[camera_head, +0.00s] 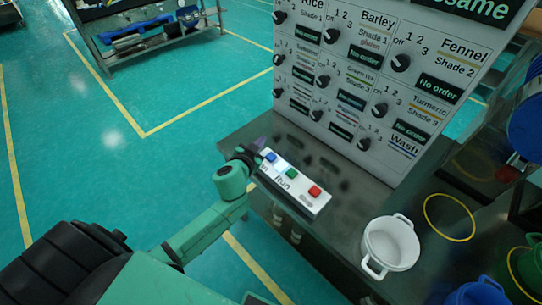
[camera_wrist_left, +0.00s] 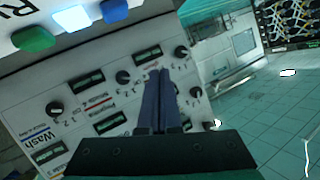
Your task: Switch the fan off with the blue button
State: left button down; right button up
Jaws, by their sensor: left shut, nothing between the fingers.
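The white button box (camera_head: 300,195) sits on the dark bench top, with a blue button (camera_head: 271,157) at its left end, then a green button (camera_head: 291,173) and a red button (camera_head: 314,191). My left gripper (camera_head: 258,144) is shut and empty, close beside the blue button at the box's left end. I cannot tell whether it touches. In the wrist view the shut fingers (camera_wrist_left: 158,75) point toward the panel; the blue button (camera_wrist_left: 113,10), a bright pale lit patch (camera_wrist_left: 72,18) and the green button (camera_wrist_left: 33,39) show at upper left. The right gripper is not in view. The fan is not identifiable.
A white panel (camera_head: 340,60) with dark knobs and labels stands behind the box. A white two-handled pot (camera_head: 390,243) stands to the right, near a yellow ring (camera_head: 450,217) on the bench. A blue container (camera_head: 478,292) is at the bottom right. Open green floor lies left.

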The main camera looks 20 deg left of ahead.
pick_arm(q)
jog(key=w+d+r+m+h, duration=0.3)
jog(key=d+r+m+h, duration=0.55)
jog(key=d+r, duration=0.25)
jog(key=g+y, duration=0.5)
jog(key=g, duration=0.1)
send_over(268, 157)
notch_tip(268, 157, down, 8)
jog(key=shift+r+m+b, duration=0.15)
jog(key=shift+m+b, duration=0.15)
jog(key=shift+m, duration=0.05)
notch_tip(268, 157, down, 8)
jog(key=b, duration=0.6)
jog(key=shift+r, duration=0.1)
jog(key=shift+f+b, duration=0.45)
jog(key=shift+f, duration=0.1)
